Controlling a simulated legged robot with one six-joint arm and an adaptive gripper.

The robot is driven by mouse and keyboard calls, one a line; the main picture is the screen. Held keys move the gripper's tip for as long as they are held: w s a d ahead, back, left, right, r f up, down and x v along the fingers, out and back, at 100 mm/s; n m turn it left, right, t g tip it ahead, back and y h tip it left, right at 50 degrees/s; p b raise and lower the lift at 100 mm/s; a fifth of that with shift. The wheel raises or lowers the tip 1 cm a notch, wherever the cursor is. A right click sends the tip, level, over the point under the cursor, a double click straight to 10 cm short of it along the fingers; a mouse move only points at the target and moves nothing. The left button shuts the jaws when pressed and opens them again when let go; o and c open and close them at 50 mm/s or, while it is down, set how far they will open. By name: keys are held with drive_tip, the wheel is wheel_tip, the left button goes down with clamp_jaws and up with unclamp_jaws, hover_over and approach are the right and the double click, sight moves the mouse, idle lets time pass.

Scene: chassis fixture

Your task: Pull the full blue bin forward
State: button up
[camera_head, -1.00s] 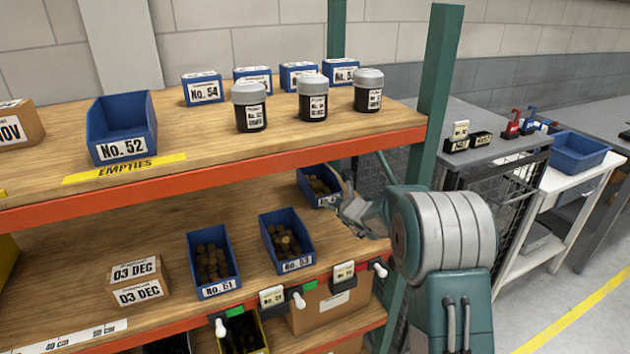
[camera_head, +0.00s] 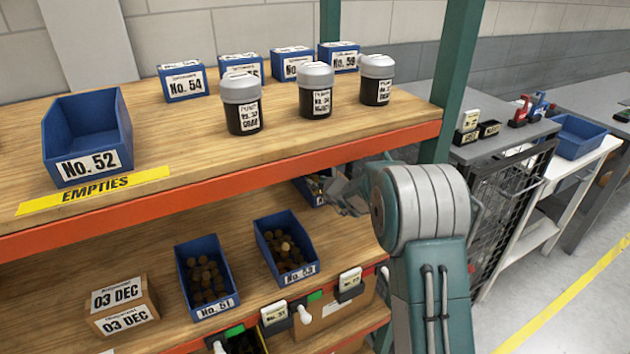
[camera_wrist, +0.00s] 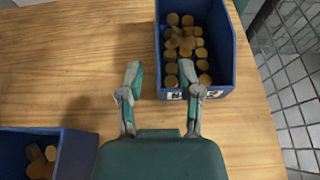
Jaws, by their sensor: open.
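A full blue bin (camera_wrist: 230,55) holding several brown round pieces stands at the back right of the lower shelf in the wrist view. In the head view this bin (camera_head: 309,191) is mostly hidden by the upper shelf edge and my gripper (camera_head: 343,192). My gripper (camera_wrist: 160,76) is open and empty at the bin's front left corner in the wrist view. Its left finger shows outside the left wall; its right finger overlaps the front of the bin. I cannot tell whether they touch it. The bin's front label is partly covered by the right finger.
Full blue bins No. 51 (camera_head: 212,304) and No. 53 (camera_head: 265,258) stand nearer the lower shelf's front; a bin corner (camera_wrist: 80,150) shows at the wrist view's lower left. The upper shelf's orange edge (camera_head: 230,178) lies above. A green post (camera_head: 458,80) stands at the right.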

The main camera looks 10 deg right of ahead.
drive_tip(key=x, duration=1.1)
drive_tip(key=shift+s+a, duration=0.1)
drive_tip(key=shift+a, duration=0.15)
drive_tip(key=shift+c, duration=0.3)
clamp_jaws()
